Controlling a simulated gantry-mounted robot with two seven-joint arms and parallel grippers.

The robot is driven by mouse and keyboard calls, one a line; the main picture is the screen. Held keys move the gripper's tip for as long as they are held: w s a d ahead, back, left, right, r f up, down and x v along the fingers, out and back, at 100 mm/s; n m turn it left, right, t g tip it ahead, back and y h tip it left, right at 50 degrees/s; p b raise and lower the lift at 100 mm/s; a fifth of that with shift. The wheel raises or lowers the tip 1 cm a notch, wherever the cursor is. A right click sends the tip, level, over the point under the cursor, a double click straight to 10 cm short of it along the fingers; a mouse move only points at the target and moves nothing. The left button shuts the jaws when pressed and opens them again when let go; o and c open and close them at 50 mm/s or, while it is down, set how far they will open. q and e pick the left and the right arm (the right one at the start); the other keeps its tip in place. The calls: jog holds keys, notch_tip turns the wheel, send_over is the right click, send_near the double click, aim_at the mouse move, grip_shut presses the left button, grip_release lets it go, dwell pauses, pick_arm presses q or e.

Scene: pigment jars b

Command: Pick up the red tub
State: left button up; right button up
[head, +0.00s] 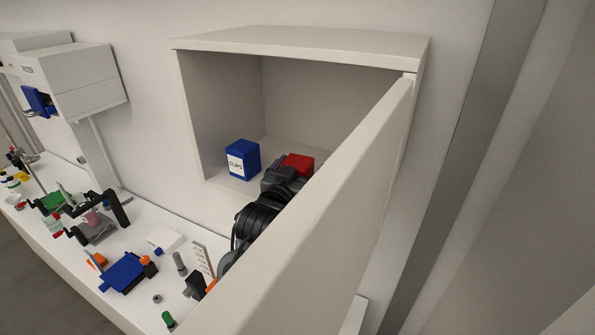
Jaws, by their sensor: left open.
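The red tub (299,163) sits inside the open wall cabinet, right of a blue box. Only its upper part shows, because my gripper and the cabinet door hide the rest. My left gripper (283,171) is dark and reaches into the cabinet. Its jaws are open and right at the near left side of the tub. I cannot tell whether they touch it or are around it. My right gripper is not in view.
The cabinet (222,187) holds a blue box labelled CLIPS (243,160) close left of my gripper. Its open door (330,220) stands close on the right of my arm. The bench (130,312) below is cluttered with small tools and parts.

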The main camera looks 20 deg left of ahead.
pick_arm(q)
jog(key=c, duration=1.1)
